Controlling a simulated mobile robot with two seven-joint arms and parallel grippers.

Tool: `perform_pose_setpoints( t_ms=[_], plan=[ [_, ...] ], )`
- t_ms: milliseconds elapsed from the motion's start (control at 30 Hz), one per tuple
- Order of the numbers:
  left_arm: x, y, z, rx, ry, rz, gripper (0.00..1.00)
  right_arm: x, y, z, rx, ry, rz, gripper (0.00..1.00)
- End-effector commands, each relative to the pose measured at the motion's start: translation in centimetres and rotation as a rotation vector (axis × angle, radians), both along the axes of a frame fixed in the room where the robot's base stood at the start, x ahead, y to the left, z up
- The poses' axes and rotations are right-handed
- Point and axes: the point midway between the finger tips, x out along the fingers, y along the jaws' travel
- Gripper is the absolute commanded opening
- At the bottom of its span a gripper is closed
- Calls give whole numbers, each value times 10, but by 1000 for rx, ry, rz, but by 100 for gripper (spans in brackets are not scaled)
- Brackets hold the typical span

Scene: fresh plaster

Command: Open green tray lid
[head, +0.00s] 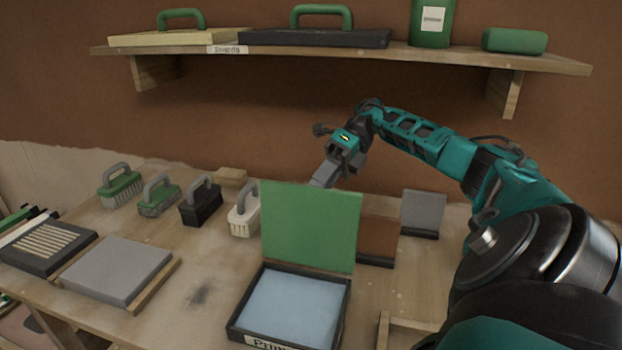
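The green tray lid (310,226) stands raised, close to upright, at the back edge of a dark tray. The tray (240,306) has a black rim, a pale blue inside and a label on its front that is partly cut off. My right gripper (324,176) is just behind the top edge of the lid; its fingertips are partly hidden by the lid. I cannot tell whether it touches the lid or how far its fingers are apart. My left gripper is not in view.
Several handled brushes (158,196) stand left of the lid. A grey slab (118,268) lies at the left. A brown board (378,241) and a grey board (423,212) stand right of the lid. A shelf (330,54) with handled boards and green items hangs above.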

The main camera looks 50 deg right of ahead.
Motion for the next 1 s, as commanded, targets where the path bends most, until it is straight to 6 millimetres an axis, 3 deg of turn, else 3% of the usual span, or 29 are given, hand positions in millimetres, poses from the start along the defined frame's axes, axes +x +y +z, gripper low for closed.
perform_pose_setpoints(
  t_ms=[33,500,533,767,1000],
  plan=[
    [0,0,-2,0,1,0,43,-4,3,-15,2,30,18,0],
    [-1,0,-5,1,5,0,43,-6,2,-15,14,37,22,0],
    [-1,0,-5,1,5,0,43,-6,2,-15,15,37,23,16],
    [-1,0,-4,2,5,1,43,-5,2,-15,15,37,19,38],
    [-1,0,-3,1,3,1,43,-5,1,-13,14,34,14,40]
  ],
)
